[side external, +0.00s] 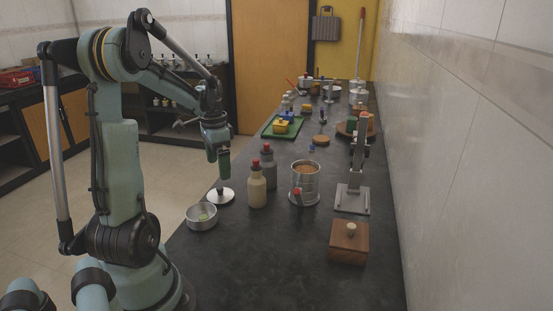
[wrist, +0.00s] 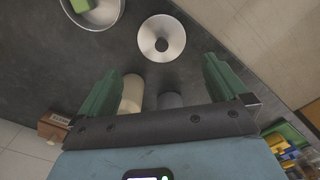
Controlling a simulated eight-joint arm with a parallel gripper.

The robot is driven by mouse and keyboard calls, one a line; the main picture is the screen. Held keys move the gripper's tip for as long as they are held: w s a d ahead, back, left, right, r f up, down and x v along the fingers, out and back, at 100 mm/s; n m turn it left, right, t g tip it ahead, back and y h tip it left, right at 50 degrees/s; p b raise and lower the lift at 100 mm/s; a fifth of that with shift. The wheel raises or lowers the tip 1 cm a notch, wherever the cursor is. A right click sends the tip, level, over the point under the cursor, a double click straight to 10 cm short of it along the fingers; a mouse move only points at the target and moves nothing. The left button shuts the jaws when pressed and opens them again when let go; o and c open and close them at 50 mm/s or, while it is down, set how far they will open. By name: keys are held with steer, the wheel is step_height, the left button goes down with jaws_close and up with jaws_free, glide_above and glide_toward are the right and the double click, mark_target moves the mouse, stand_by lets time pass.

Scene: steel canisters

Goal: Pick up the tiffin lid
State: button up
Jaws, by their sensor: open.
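The tiffin lid (side external: 220,197) is a pale round metal disc with a small knob, lying on the dark counter near its left edge. In the wrist view the lid (wrist: 175,34) shows a dark round knob at its centre, ahead of my fingertips and between their lines. My gripper (side external: 224,170) points down in the side view and appears just above the lid. In the wrist view my gripper (wrist: 162,66) has its two green fingers wide apart with nothing held between them. The exact gap to the lid cannot be told.
A steel bowl (side external: 201,222) with a green piece inside stands close to the lid. A cream bottle (side external: 257,190) and a grey bottle (side external: 269,172) stand to its right. A steel canister (side external: 304,190), a wooden box (side external: 348,248) and a green tray (side external: 268,131) are farther off.

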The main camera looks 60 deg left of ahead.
mark_target(220, 188)
steer(key=shift+s+a+f, duration=0.1)
steer(key=shift+f, duration=2.2)
steer(key=shift+s+a+f, duration=0.1)
steer(key=shift+f, duration=2.15)
steer(key=shift+c, duration=0.5)
steer(key=c, duration=0.7)
